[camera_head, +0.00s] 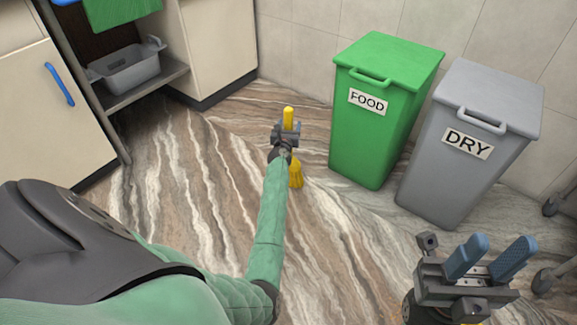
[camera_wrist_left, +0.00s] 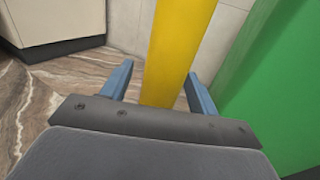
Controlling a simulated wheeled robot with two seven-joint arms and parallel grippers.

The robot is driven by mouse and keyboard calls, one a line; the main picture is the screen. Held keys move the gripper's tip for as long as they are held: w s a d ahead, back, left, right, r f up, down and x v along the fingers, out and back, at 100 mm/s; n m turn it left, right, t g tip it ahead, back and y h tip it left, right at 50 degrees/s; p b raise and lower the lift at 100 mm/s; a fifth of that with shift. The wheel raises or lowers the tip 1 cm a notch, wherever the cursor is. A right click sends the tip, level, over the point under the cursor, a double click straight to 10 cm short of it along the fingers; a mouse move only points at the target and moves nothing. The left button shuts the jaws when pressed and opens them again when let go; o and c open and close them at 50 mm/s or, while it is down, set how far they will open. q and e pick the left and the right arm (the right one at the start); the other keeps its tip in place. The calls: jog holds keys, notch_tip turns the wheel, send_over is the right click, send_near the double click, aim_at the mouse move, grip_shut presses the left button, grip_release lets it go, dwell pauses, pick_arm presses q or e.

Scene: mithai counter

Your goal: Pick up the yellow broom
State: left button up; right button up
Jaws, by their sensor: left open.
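The yellow broom (camera_head: 296,173) stands roughly upright on the floor, left of the green bin. Its handle top shows above my left gripper and its bristle head shows below, while the part between is hidden by the gripper and forearm. My left gripper (camera_head: 287,129) is at the handle. In the left wrist view the yellow handle (camera_wrist_left: 172,50) appears between the two blue fingers, which are open with a gap at each side. My right gripper (camera_head: 503,242) is open and empty at the lower right, away from the broom.
A green FOOD bin (camera_head: 376,135) stands close right of the broom, with a grey DRY bin (camera_head: 455,165) beyond it. Cream cabinets (camera_head: 218,50) and a shelf with a grey tub (camera_head: 130,72) are at upper left. The marbled floor (camera_head: 160,170) left of the broom is clear.

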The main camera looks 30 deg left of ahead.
pick_arm(q)
jog(key=shift+w+a, duration=0.2)
jog(key=shift+w, duration=0.25)
jog(key=c, duration=1.1)
jog(key=shift+r, duration=0.15)
